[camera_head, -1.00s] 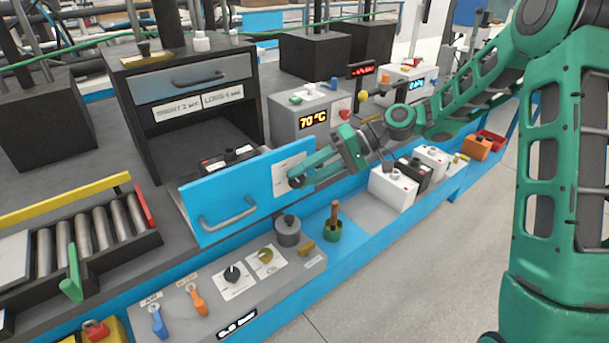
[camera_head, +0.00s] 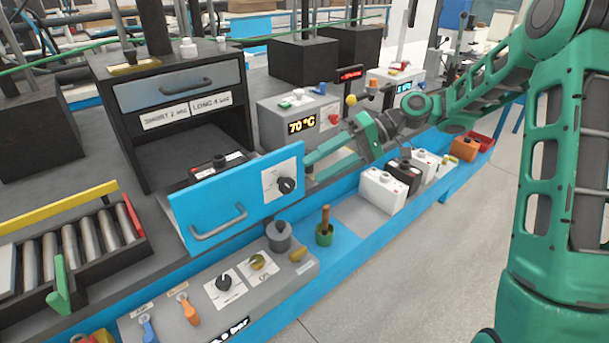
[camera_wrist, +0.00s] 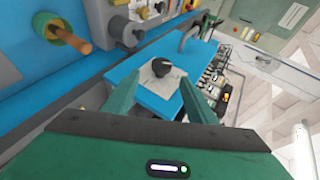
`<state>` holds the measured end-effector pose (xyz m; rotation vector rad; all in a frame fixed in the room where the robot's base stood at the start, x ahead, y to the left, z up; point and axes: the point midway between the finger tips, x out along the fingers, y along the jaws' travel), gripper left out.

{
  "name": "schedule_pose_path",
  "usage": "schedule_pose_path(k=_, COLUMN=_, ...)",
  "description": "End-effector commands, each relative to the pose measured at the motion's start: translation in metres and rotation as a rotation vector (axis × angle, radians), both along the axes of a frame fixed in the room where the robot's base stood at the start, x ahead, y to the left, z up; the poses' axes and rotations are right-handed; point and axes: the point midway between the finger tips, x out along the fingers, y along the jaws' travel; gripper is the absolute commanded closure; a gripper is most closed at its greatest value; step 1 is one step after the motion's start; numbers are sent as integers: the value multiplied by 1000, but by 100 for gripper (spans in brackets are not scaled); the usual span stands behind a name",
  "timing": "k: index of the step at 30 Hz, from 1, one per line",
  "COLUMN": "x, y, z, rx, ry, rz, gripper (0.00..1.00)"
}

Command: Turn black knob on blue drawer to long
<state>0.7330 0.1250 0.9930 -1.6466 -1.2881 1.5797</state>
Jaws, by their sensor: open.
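The blue drawer (camera_head: 235,195) stands pulled out from the black cabinet, with a grey handle on its front. The black knob (camera_head: 286,185) sits on a white plate (camera_head: 272,176) at the drawer's right end. Its pointer direction is too small to read. My gripper (camera_head: 309,168) is open just right of the knob, fingers toward it. In the wrist view the knob (camera_wrist: 162,67) shows between the two green fingers, near their tips, with a gap on each side. Labels "SHORT 2" (camera_head: 166,118) and "LONG 4" (camera_head: 210,105) are on the cabinet above.
A black battery (camera_head: 217,165) lies in the drawer. Below are a grey panel with another black knob (camera_head: 224,283), a grey cylinder (camera_head: 278,236) and a green pot with a wooden handle (camera_head: 325,226). White and black batteries (camera_head: 382,190) stand right, below my gripper.

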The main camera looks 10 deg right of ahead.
Motion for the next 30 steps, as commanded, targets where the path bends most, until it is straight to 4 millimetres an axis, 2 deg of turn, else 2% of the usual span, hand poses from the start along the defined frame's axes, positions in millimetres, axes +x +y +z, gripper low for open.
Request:
schedule_pose_path(k=3, x=3, y=-17, z=8, rx=0, ry=-1, rz=-2, gripper=48)
schedule_pose_path(k=7, x=5, y=-27, z=14, rx=0, ry=-1, rz=-2, gripper=48)
schedule_pose_path(k=22, x=4, y=-33, z=15, rx=-19, ry=-1, rz=-7, gripper=48)
schedule_pose_path(k=26, x=-1, y=-42, z=8, rx=-116, ry=-2, rz=-45, gripper=48)
schedule_pose_path(k=30, x=-16, y=-68, z=-5, rx=-294, ry=4, rz=-124, gripper=48)
